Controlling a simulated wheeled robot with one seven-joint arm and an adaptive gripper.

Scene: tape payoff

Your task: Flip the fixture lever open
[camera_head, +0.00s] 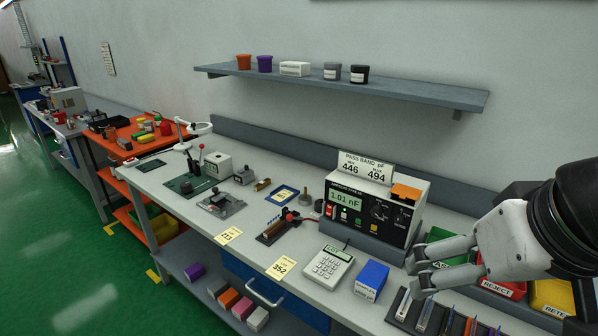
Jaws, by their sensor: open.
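A small dark test fixture (271,236) with a brownish block lies on the bench in front of the meter. A lever with a red knob (289,216) is at its right end; its exact position is too small to tell. My gripper (412,279) is at the right, open and empty, its two pale fingers pointing left. It is well to the right of the fixture and apart from it, above the right part of the bench. The meter (376,208) reads 1.01 nF under a PASS BAND sign (365,167).
A calculator (328,267) and a blue box (371,280) stand between the fixture and my gripper. A slotted dark rack (400,312) is below my fingers. The red REJECT bin (505,288) and yellow bin (552,297) are at right. A shelf (430,92) runs above.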

